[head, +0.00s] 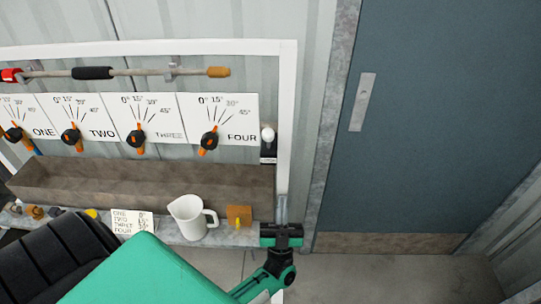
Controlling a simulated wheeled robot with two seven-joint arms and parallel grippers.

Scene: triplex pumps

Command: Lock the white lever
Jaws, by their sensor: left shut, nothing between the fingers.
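The white lever (268,133) has a round white knob on a dark mount at the right end of the dial panel. It stands about upright beside the dial marked FOUR. My left gripper (282,200) is below it and slightly to the right, in front of the white frame's right post. Its fingers point up and are shut and empty, apart from the lever. My right gripper is not in view.
Dials with orange and black knobs (209,138) line the panel, above a brown trough (140,186). A white jug (188,217), an orange-brown block (239,215) and a number card (132,223) are on the grey ledge. A blue door (430,120) is at right.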

